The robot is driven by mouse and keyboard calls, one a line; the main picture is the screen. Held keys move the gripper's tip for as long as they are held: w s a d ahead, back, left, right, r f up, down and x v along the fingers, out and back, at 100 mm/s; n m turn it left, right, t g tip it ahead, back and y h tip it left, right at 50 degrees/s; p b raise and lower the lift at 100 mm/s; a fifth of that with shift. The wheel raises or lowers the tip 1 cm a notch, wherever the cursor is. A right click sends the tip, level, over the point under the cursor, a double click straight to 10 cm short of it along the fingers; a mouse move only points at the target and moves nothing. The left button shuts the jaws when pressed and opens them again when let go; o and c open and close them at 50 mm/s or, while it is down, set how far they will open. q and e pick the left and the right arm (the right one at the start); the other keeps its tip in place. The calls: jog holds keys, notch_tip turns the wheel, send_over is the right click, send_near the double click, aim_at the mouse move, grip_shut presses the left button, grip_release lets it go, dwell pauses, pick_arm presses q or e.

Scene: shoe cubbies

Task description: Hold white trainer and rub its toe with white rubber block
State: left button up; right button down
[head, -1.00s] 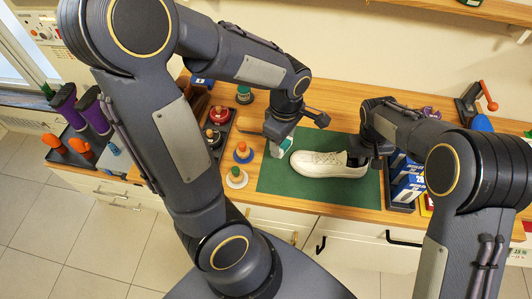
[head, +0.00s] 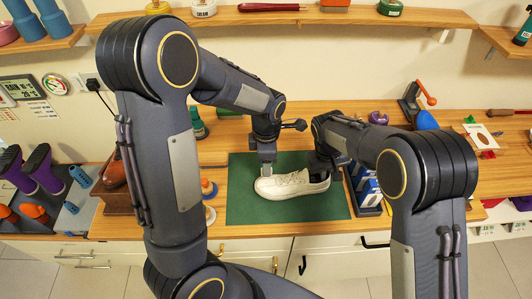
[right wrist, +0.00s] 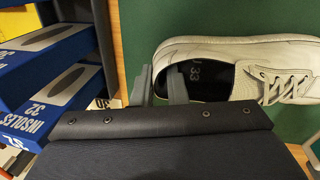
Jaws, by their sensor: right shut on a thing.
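The white trainer (head: 290,184) lies on a green mat (head: 240,208), toe to the left and heel to the right. My right gripper (head: 325,166) is shut on its heel; in the right wrist view the fingers (right wrist: 164,86) straddle the heel's back wall by the opening. The trainer shows there too (right wrist: 210,52). My left gripper (head: 267,157) points down over the toe. A small pale block (head: 266,170), the white rubber block, shows between its fingertips, at the toe's upper edge. Whether it presses on the toe I cannot tell.
Blue insole boxes (head: 368,190) stand in a rack just right of the mat, close to my right gripper; they also show in the right wrist view (right wrist: 45,100). Knobbed round pieces (head: 208,188) stand left of the mat. The mat's front is clear.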

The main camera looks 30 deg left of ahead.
pick_arm(q)
notch_tip(320, 180, down, 3)
jog(key=shift+s+d+f, duration=0.1)
jog(key=shift+s+d, duration=0.25)
jog(key=shift+s, duration=0.15)
jog(key=shift+c, duration=0.7)
jog(key=shift+s+d, duration=0.6)
jog(key=shift+s, duration=0.35)
jog(key=shift+s+d, duration=0.6)
jog(key=shift+s, duration=0.3)
jog(key=shift+w+a, duration=0.65)
jog(key=shift+w, duration=0.35)
jog(key=shift+w+a, duration=0.4)
jog(key=shift+w, duration=0.2)
jog(key=shift+w+a, duration=0.55)
jog(key=shift+w, duration=0.25)
jog(key=shift+r, duration=4)
